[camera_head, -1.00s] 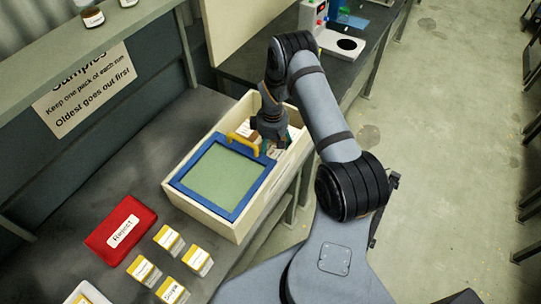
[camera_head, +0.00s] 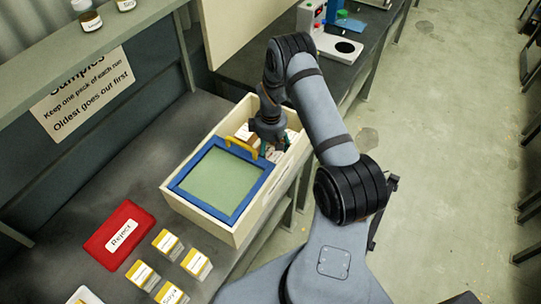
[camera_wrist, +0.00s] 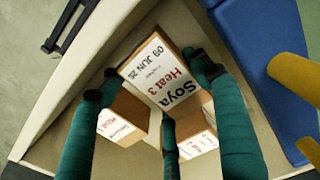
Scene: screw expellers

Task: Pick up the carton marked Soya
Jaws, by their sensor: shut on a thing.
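A brown-and-white carton (camera_wrist: 161,76) with a label reading "Soya", "Heat 3" and "09 JUN" is between the teal fingers of my gripper (camera_wrist: 155,92) in the wrist view. The gripper is shut on it, with fingers on opposite sides and one more at its near edge. In the head view my gripper (camera_head: 268,148) reaches down into the open far end of a cream bin (camera_head: 243,236). The fingers and arm partly hide the cartons there. I cannot tell whether the held carton is clear of the bin floor.
Other cartons lie on either side of the held one, left (camera_wrist: 122,118) and right (camera_wrist: 197,132). A blue-framed lid (camera_head: 183,188) with a yellow handle (camera_head: 242,146) covers the bin's near part. A red "Reject" case (camera_head: 119,234) and several yellow-topped packs stand on the bench (camera_head: 150,160).

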